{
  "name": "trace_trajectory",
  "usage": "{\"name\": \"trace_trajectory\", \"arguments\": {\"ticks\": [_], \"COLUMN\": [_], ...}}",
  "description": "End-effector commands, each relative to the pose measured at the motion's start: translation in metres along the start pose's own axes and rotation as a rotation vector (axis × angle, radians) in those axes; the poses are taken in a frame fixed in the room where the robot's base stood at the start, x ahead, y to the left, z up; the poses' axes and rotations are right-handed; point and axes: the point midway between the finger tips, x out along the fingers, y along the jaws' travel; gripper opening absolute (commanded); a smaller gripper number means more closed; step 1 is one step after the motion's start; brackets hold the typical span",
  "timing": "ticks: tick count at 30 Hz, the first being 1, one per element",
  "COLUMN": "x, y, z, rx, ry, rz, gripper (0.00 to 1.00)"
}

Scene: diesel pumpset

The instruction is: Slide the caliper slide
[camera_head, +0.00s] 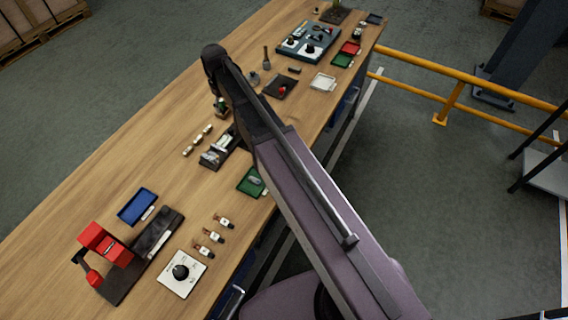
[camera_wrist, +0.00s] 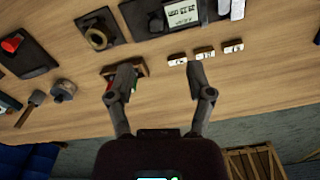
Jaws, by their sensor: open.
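In the head view the dark tray (camera_head: 211,161) with pale pieces lies mid-table, partly behind my arm. My gripper (camera_wrist: 160,72) is open and empty, its fingers apart over the table, on the near side of the tray. The left finger overlaps a small wooden block with red and green parts (camera_wrist: 140,69); contact cannot be told.
Three small labelled blocks (camera_wrist: 205,53) lie between the tray and my right finger. A ring on a dark block (camera_wrist: 99,36), a plate with a red knob (camera_wrist: 12,45) and a mallet (camera_wrist: 30,108) lie left. Bare wood (camera_head: 110,150) is free along the table's left side.

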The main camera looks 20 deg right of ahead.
Motion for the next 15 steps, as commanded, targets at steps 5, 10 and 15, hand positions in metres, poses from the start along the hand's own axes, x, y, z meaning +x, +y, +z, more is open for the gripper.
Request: {"name": "trace_trajectory", "arguments": {"ticks": [5,10,15], "x": [0.013,0.023,0.034], "y": [0.004,0.008,0.012], "z": [0.02,0.04,0.061], "rx": [0.037,0.078,0.122], "ry": [0.0,0.0,0.0], "rz": [0.0,0.0,0.0], "gripper": [0.68,0.68,0.68]}}
